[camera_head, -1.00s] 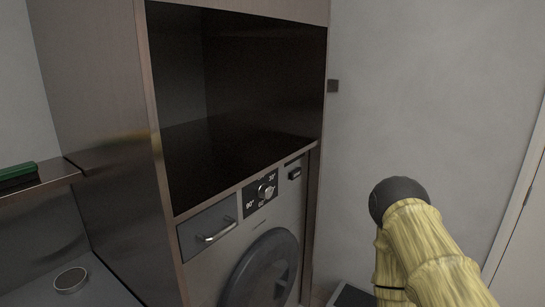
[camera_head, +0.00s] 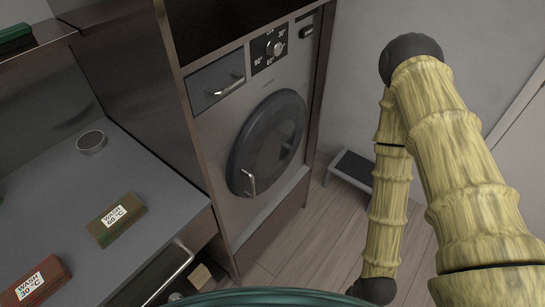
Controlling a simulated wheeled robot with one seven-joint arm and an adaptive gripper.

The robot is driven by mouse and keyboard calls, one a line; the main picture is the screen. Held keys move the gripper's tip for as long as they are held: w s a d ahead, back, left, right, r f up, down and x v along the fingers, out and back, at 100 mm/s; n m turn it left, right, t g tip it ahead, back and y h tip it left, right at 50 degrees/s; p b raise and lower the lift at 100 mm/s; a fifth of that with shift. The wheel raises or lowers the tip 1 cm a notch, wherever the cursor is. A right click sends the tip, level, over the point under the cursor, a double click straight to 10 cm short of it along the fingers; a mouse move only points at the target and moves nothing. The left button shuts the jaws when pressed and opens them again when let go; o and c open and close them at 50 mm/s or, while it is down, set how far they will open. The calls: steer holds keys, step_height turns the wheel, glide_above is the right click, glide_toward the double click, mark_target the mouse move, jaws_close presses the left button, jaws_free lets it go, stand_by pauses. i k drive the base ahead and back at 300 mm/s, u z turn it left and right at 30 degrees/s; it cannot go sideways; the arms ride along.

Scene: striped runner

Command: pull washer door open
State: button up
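The washer (camera_head: 215,130) is built into a tall cabinet left of centre. Its round dark door (camera_head: 268,142) looks shut, lying flush in the front. The door's light metal handle (camera_head: 249,184) is at the door's lower left edge. Above the door are a small drawer with a handle and a dial marked with temperatures. My arm, with a yellow bamboo-like surface, stands on the right, apart from the washer. My gripper is not visible in this view.
A grey counter (camera_head: 150,180) at left carries labelled wash blocks, one green-brown (camera_head: 116,218) and one red (camera_head: 36,283), and a round tin (camera_head: 91,142). A low dark step (camera_head: 350,168) stands right of the washer. Wooden floor (camera_head: 300,235) is open in front.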

mark_target(268, 142)
steer(key=k, duration=0.5)
steer(key=u, duration=1.9)
steer(key=k, duration=0.85)
steer(key=z, duration=1.35)
steer(key=i, duration=0.5)
steer(key=u, duration=0.05)
